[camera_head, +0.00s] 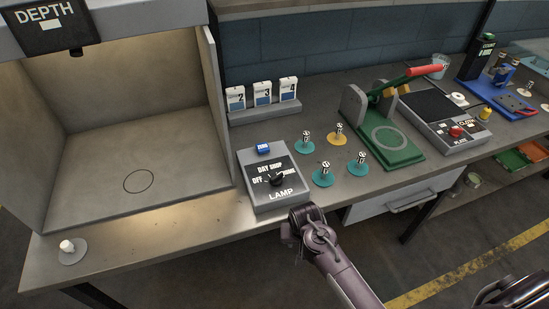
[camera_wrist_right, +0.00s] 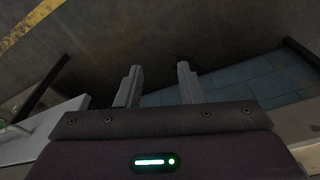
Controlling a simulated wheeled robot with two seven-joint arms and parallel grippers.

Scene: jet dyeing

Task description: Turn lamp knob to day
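The lamp box (camera_head: 270,177) stands on the bench, a grey box with a dark face lettered OFF, DAY, SHOP and LAMP. Its black knob (camera_head: 275,180) sits at the middle of the face, and its pale mark seems to point left to OFF. My left gripper (camera_head: 291,230) appears at the bench's front edge, just below and right of the lamp box, apart from the knob; its fingers are not clear. My right gripper (camera_wrist_right: 158,72) is open and empty in the wrist view, facing the floor and the space under the bench.
A blue ZERO button (camera_head: 263,149) sits behind the knob. Several teal and yellow discs with small posts (camera_head: 322,175) stand to the right. A green press (camera_head: 390,140) with a red handle is farther right. The lit booth (camera_head: 140,150) is left. A drawer (camera_head: 405,200) sits below the bench.

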